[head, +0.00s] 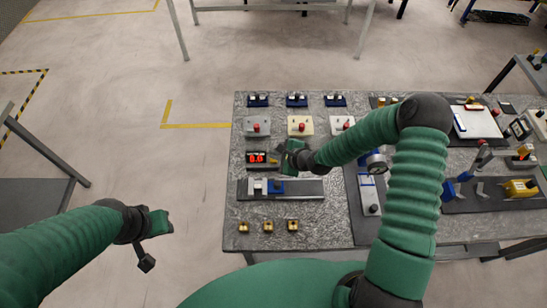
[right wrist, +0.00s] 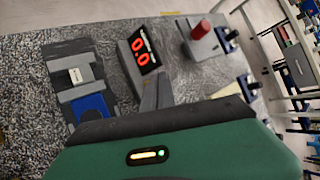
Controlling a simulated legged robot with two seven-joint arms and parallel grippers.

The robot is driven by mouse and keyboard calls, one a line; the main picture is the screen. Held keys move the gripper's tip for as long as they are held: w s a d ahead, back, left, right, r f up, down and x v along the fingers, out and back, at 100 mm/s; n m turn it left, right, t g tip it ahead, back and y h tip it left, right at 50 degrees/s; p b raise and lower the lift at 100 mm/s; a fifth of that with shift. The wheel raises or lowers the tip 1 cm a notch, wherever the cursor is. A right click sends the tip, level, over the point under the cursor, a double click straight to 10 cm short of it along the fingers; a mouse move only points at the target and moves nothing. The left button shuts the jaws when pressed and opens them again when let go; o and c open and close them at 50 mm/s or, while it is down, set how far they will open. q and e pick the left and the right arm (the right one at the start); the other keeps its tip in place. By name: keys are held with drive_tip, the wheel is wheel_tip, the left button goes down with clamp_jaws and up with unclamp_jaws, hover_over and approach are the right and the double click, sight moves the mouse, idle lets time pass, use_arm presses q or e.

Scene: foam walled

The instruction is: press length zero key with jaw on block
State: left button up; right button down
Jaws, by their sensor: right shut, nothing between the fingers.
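A black readout box (head: 257,158) shows red digits reading 0.0; it also shows in the right wrist view (right wrist: 143,48). A small yellow spot (head: 273,161) beside it may be the key, but it is too small to tell. Below it, a grey rail (head: 308,188) carries a pale jaw piece (head: 257,186) and a blue block (head: 277,187), seemingly touching. My right gripper (head: 277,146) is shut and empty, above and close to the readout. My left gripper (head: 148,250) hangs off the table's left side.
Grey and cream boxes with red knobs (head: 300,126) stand behind the readout, with blue fixtures (head: 297,100) farther back. Several small brass blocks (head: 268,227) line the front. A dial gauge (head: 376,163) and other tools fill the right side. Bare granite (head: 325,222) lies at the front.

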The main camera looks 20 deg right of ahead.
sight(275, 162)
wheel_tip(275, 162, up, 5)
drive_tip(key=p, duration=0.4)
drive_tip(key=shift+r, duration=0.1)
idle(0.5)
idle(0.3)
